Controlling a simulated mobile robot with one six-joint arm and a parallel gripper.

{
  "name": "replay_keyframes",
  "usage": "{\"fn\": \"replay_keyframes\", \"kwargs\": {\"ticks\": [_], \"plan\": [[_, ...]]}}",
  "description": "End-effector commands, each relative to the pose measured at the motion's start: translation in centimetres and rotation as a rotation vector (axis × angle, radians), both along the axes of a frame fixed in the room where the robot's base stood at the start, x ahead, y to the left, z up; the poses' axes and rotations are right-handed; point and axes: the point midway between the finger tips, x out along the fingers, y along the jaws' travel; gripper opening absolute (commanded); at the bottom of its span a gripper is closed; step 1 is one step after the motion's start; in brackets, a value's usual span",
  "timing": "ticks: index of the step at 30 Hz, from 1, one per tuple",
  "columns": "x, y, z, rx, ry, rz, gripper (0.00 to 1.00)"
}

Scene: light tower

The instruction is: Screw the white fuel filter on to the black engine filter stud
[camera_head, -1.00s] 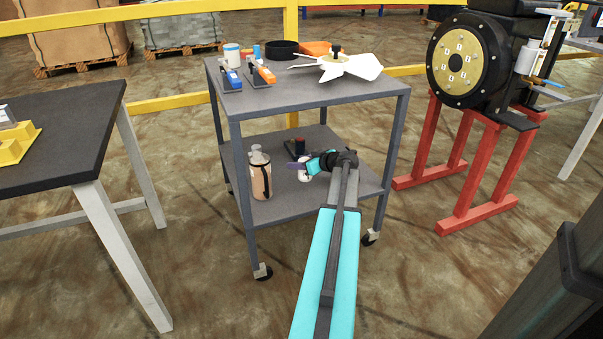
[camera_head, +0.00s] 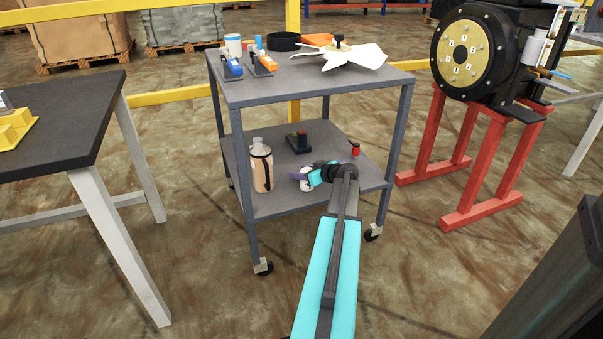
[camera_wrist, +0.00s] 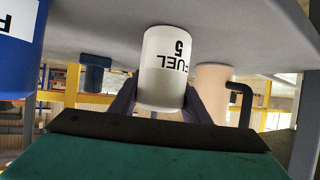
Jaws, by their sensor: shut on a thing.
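In the wrist view, which looks upside down, the white fuel filter (camera_wrist: 165,65) is a short cylinder marked "FUEL 5". It sits between the two dark purple fingers of my gripper (camera_wrist: 160,100), which is shut on it. In the head view my gripper (camera_head: 305,180) is low over the cart's lower shelf, and only a small bit of the filter (camera_head: 306,186) shows beside it. The black engine (camera_head: 500,35) stands on red stands at the upper right. Its filter stud cannot be made out.
On the lower shelf (camera_head: 285,205), a tan bottle (camera_head: 261,170) stands left and a dark block (camera_head: 298,141) behind. A blue labelled cylinder (camera_wrist: 22,75) is close in the wrist view. The upper shelf (camera_head: 300,92) is overhead, with a white fan (camera_head: 350,56).

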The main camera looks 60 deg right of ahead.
Motion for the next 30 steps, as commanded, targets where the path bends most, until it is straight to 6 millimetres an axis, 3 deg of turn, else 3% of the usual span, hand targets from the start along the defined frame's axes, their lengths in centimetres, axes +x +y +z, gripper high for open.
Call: {"fn": "replay_keyframes", "kwargs": {"ticks": [6,7,10,30], "plan": [[-0.03,-0.03,-0.26,-0.001,-0.001,-0.001,0.11],[-0.05,-0.02,-0.29,0.0,0.0,0.0,0.44],[-0.06,-0.03,-0.22,0.001,0.0,0.0,0.61],[-0.13,-0.1,-0.19,0.002,0.001,-0.002,0.61]]}}
